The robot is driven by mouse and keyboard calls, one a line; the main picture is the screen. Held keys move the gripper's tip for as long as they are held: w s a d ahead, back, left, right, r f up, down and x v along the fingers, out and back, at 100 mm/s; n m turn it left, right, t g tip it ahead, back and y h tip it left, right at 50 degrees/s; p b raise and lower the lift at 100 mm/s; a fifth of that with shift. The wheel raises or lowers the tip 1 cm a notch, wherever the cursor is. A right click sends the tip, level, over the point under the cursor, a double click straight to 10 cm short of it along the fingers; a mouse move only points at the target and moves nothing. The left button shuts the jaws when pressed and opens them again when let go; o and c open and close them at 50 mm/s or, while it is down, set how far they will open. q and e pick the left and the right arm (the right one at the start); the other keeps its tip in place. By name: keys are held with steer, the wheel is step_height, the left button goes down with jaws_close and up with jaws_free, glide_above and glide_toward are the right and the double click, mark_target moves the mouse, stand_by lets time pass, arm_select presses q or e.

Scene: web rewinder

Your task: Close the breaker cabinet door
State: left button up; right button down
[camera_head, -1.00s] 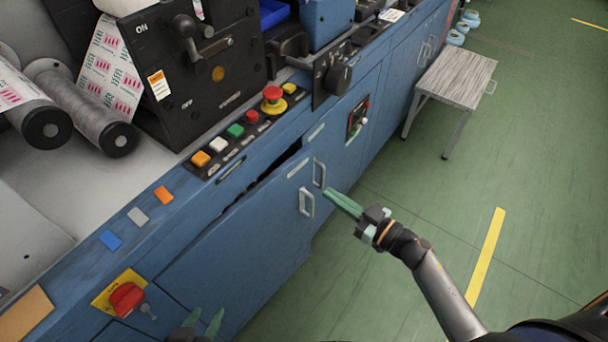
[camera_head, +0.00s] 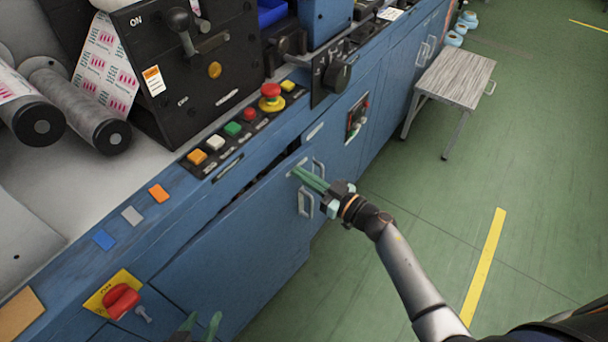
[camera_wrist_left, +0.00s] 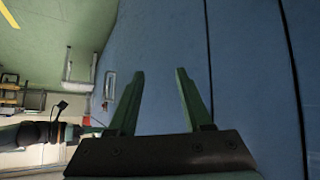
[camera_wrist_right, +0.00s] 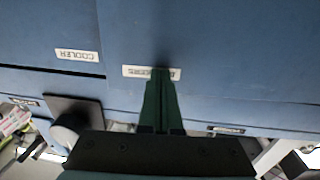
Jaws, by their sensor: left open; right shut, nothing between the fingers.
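The breaker cabinet door (camera_head: 235,250) is the blue panel on the machine front. It stands slightly ajar, with a dark gap along its top edge and a silver handle (camera_head: 305,203) near its right edge. My right gripper (camera_head: 298,172) is shut and empty, its fingertips at the door's upper right corner above the handle. In the right wrist view its tips (camera_wrist_right: 162,72) cover part of a white label on a blue panel; contact cannot be told. My left gripper (camera_head: 201,325) is open and empty low before the door; its fingers (camera_wrist_left: 160,85) face blue panels in the left wrist view.
A neighbouring blue door with its own handle (camera_head: 318,170) adjoins on the right. A red rotary switch (camera_head: 122,300) sits at lower left, and a row of buttons (camera_head: 233,129) above the door. A small table (camera_head: 455,78) stands further right. The green floor in front is clear.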

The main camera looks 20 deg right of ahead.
mark_target(290, 166)
steer(key=w, duration=0.1)
steer(key=w+a+y, duration=0.1)
steer(key=w+a+n+g, duration=0.1)
steer(key=shift+w+y+b, duration=0.2)
steer(key=shift+y+b, duration=0.1)
steer(key=shift+b, duration=0.05)
steer(key=shift+w+r, duration=0.1)
steer(key=shift+r, duration=0.15)
steer(key=shift+a, duration=0.1)
